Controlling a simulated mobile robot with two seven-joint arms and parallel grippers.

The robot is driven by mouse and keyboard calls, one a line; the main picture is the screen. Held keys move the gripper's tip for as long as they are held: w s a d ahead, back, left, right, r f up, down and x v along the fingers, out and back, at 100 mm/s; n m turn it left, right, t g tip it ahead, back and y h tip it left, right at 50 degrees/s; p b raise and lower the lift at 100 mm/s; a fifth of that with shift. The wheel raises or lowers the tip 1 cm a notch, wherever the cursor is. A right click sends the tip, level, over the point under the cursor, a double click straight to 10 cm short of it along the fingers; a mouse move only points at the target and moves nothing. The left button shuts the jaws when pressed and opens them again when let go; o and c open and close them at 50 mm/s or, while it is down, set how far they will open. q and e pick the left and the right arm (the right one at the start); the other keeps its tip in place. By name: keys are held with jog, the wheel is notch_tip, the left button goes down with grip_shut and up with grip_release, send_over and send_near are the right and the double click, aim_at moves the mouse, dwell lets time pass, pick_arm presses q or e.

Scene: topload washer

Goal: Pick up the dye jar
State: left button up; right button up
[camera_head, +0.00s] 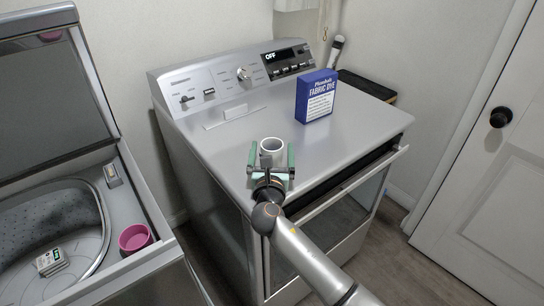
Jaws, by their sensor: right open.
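A small white, round, open-topped container (272,146), which looks like the dye jar, stands upright near the front edge of the grey machine's top. My right gripper (271,160) is open at it, with one green-padded finger on each side. The gripper hides the lower part of the jar, and I cannot tell whether the fingers touch it. My left gripper is out of view.
The grey machine (225,139) has a raised control panel at the back. Left of it is an open topload washer (133,190) with a pink cup (134,238) on its rim and a small white-and-green item (50,262) in its drum. A white door (487,190) is at right.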

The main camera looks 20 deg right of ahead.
jog(key=shift+c, duration=0.2)
jog(key=c, duration=1.4)
